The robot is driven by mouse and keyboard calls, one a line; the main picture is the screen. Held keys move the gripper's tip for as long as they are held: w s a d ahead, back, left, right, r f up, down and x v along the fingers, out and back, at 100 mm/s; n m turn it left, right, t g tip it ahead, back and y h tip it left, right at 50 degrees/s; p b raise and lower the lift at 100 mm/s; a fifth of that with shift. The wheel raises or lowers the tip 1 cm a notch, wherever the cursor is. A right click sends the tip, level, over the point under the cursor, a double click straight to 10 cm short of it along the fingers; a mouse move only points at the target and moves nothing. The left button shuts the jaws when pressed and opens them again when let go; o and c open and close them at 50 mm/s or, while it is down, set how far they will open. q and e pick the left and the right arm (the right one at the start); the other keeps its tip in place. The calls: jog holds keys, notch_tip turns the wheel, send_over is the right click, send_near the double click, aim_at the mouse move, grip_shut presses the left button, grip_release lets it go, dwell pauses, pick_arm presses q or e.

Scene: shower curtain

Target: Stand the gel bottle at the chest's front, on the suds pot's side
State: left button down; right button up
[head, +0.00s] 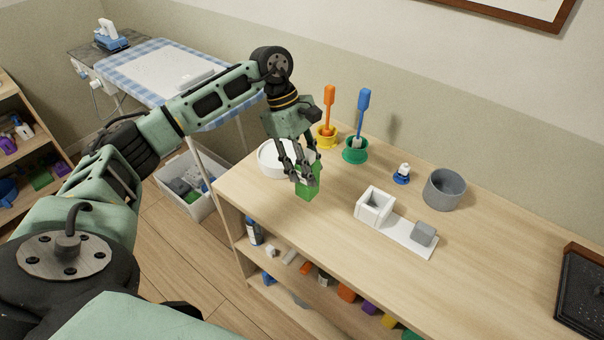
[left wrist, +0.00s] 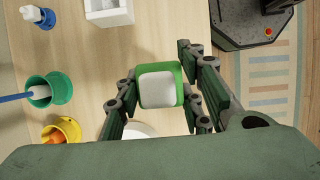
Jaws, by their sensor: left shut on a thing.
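My left gripper (head: 302,172) is shut on a green, boxy bottle (head: 308,192), which looks like the gel bottle. In the left wrist view the gripper (left wrist: 162,100) has fingers on both sides of the bottle (left wrist: 160,86), whose pale top faces the camera. The bottle looks roughly upright over the left part of the wooden chest top (head: 330,230); I cannot tell whether it touches the wood. A grey round pot (head: 445,190) stands farther right. A white round dish (head: 272,160) sits behind the gripper, partly hidden. Which is the suds pot is unclear. My right gripper is not in view.
A white tray with an open box (head: 374,207) and a grey block (head: 424,234) lies mid-chest. Yellow (head: 327,138) and green (head: 355,152) holders with brushes stand at the back, near a small blue-based piece (head: 401,174). A dark tray (head: 585,295) is far right. The front right is clear.

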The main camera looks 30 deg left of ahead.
pick_arm(q)
notch_tip(320, 180, down, 6)
jog(key=a+p, duration=0.1)
jog(key=a, duration=0.1)
jog(key=shift+w+a+r, duration=0.2)
jog(key=shift+w, duration=0.05)
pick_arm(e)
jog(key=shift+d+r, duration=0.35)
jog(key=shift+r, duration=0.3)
pick_arm(q)
jog(key=shift+f, duration=0.15)
jog(key=c, duration=1.2)
grip_release()
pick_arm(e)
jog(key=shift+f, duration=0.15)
